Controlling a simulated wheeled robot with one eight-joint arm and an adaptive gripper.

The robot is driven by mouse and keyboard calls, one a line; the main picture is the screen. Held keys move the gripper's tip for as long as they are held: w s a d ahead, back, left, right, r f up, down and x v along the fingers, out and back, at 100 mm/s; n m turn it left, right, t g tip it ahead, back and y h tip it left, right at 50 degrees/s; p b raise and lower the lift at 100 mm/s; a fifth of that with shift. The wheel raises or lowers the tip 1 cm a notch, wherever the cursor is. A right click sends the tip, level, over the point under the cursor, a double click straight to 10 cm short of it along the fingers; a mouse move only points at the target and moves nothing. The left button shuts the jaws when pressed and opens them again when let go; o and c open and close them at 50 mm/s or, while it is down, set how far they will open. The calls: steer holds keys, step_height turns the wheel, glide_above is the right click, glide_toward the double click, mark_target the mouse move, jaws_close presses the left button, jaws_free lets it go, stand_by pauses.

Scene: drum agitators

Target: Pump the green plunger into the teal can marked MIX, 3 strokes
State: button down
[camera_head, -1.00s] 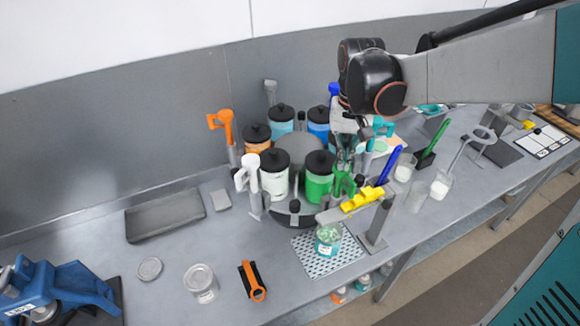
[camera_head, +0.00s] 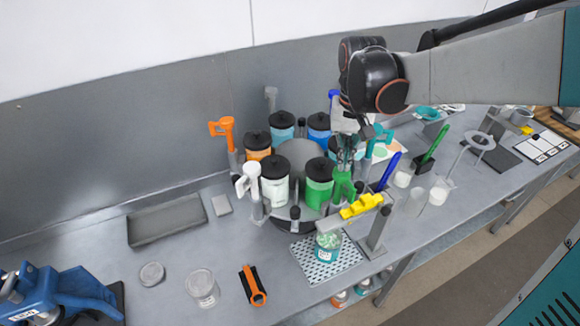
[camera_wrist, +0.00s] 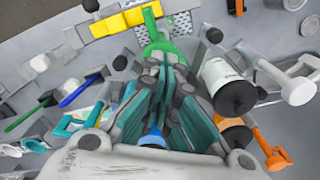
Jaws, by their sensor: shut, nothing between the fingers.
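The green plunger (camera_head: 342,186) stands at the front right of the carousel, beside the can with a green band (camera_head: 319,186). In the wrist view its green handle (camera_wrist: 160,46) lies just beyond the fingertips. The teal can (camera_head: 328,247), an open clear vessel with pale green contents and a teal label, stands on a perforated plate (camera_head: 345,262) below the yellow-topped arm. Its label is too small to read. My gripper (camera_head: 346,164) is shut and empty, pointing down just above the green handle; I cannot tell whether they touch. Its fingers also show in the wrist view (camera_wrist: 165,80).
The carousel holds several black-lidded cans, with white (camera_head: 249,182), orange (camera_head: 224,132) and teal (camera_head: 378,141) plungers around it. A yellow piece (camera_head: 371,205) on a grey post stands close at the front right. Clear bench lies left, near a grey tray (camera_head: 166,218).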

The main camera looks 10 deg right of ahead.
mark_target(341, 175)
steer(key=shift+s+a+f, duration=0.1)
steer(key=shift+s+a, duration=0.1)
steer(key=shift+s, duration=0.15)
steer(key=shift+d+f+b, duration=0.1)
steer(key=shift+f+b, duration=2.35)
steer(key=shift+f, duration=0.6)
steer(key=shift+r+p, duration=2.05)
steer(key=shift+r, duration=1.1)
steer(key=shift+r, duration=0.1)
step_height(341, 175, up, 6)
steer(key=p, duration=0.3)
steer(key=shift+p, duration=0.4)
